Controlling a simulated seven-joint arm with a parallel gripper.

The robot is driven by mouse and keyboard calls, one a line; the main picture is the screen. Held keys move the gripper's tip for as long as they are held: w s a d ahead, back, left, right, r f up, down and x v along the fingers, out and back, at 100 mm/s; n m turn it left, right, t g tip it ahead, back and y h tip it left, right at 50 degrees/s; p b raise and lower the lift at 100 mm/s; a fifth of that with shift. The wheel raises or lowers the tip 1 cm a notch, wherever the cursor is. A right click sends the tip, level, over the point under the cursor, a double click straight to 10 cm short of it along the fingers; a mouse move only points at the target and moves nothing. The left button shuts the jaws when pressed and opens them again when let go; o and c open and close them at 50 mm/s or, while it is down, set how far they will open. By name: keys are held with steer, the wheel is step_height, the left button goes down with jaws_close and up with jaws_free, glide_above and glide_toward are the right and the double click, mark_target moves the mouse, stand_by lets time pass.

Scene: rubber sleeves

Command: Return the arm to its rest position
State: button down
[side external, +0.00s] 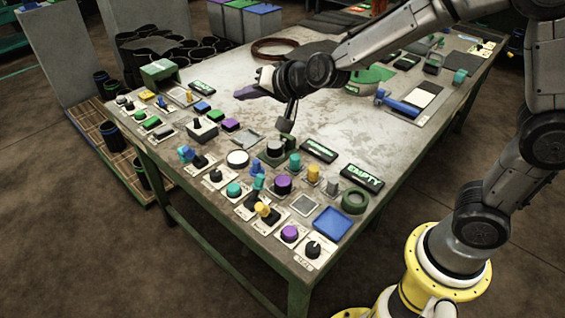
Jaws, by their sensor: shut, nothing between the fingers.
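My gripper (287,122) hangs over the middle of the worktable (330,117), fingers pointing down. It looks shut and empty. My arm reaches in from the upper right and hides part of the table's far side.
Buttons, knobs and levers crowd the table's left and front edges, including a blue tray (332,222) and a green ring (355,201). A clipboard (421,97) lies at right. Black sleeves (165,55) stand behind left.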

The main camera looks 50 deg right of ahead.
steer(key=s+d+r+n, duration=0.2)
steer(key=s+r, duration=0.3)
steer(key=s, duration=0.2)
steer(key=s+d+r+n, duration=0.2)
steer(key=s+d+r, duration=0.15)
steer(key=s, duration=0.45)
steer(key=s+d+f+n+g, duration=0.1)
steer(key=s+f+n+g, duration=0.1)
steer(key=s, duration=0.6)
steer(key=s+d+f+n+g+h, duration=0.1)
steer(key=s+f+g, duration=0.3)
steer(key=s, duration=0.5)
steer(key=shift+s+d+f+n, duration=0.25)
steer(key=shift+d+f+n, duration=0.1)
steer(key=shift+f+n, duration=0.45)
